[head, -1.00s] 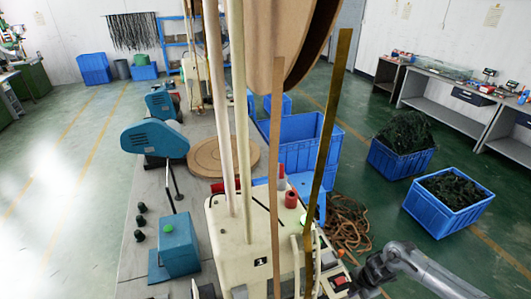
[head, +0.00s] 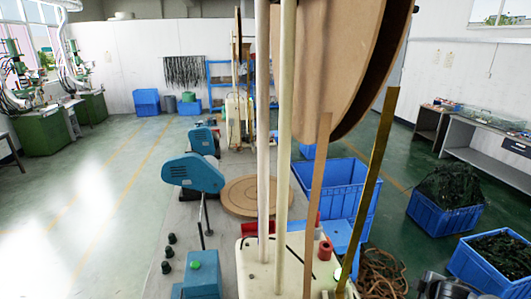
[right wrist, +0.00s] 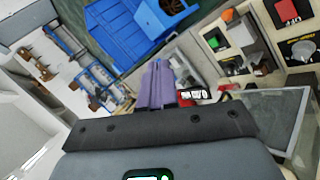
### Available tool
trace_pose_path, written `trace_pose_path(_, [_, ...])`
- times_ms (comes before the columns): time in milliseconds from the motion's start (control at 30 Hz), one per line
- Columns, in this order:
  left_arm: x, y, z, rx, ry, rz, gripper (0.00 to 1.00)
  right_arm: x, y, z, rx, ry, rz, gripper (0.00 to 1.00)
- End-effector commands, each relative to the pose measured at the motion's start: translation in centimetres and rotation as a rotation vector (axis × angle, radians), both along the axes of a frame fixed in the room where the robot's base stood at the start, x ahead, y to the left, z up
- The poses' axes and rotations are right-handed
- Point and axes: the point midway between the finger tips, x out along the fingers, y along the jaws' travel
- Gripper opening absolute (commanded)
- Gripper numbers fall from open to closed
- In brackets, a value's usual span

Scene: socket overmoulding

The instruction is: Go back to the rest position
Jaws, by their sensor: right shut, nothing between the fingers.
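My right gripper shows in the right wrist view as two narrow purple-grey fingers (right wrist: 157,82) pressed together, with nothing between them. It is in the air, with a cream machine panel and a blue crate beyond it. In the head view only a dark part of my right arm shows at the bottom right edge; its fingertips are not seen there. My left gripper is in neither current view.
A cream machine (head: 262,262) with tall poles and a large brown reel (head: 310,60) stands close in front. A blue crate (head: 345,190) is behind it at right. A blue-green machine (head: 195,173) stands on the bench. Green floor (head: 90,215) is open at left.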

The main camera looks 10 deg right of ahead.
Motion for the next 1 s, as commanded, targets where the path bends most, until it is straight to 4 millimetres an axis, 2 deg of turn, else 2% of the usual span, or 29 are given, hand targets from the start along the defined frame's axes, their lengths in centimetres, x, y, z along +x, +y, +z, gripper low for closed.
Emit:
trace_pose_path(100, [0.0, 0.0, 0.0, 0.0, 0.0, 0.0, 0.43, -0.9, -4.7, 1.9, -0.082, -0.027, -0.25, 0.0])
trace_pose_path(200, [0.0, 0.0, 0.0, 0.0, 0.0, 0.0, 0.43, -2.9, -8.2, 3.5, -0.129, -0.039, -0.485, 0.0])
trace_pose_path(300, [0.0, 0.0, 0.0, -0.002, -0.001, 0.002, 0.43, -5.6, -10.7, 4.7, -0.148, -0.037, -0.709, 0.0])
trace_pose_path(467, [0.0, -0.2, 0.0, -0.007, -0.001, 0.005, 0.43, -10.4, -12.6, 5.7, -0.13, -0.014, -1.038, 0.0])
trace_pose_path(500, [0.0, -0.2, 0.0, -0.007, -0.001, 0.006, 0.43, -10.5, -11.0, 4.2, -0.116, 0.005, -1.021, 0.0])
trace_pose_path(667, [0.1, -0.5, 0.1, -0.019, -0.002, 0.01, 0.43, -10.6, -4.3, -0.6, -0.06, 0.057, -0.908, 0.0])
trace_pose_path(767, [0.1, -0.3, 0.1, -0.015, -0.002, 0.01, 0.43, -11.5, 0.5, -3.6, -0.01, 0.094, -0.839, 0.0])
trace_pose_path(867, [0.1, -0.3, 0.1, -0.013, -0.002, 0.009, 0.43, -13.0, 6.3, -6.5, 0.06, 0.135, -0.765, 0.0])
trace_pose_path(1000, [0.1, -0.2, 0.1, -0.01, -0.003, 0.007, 0.43, -16.8, 15.8, -9.7, 0.193, 0.199, -0.664, 0.0])
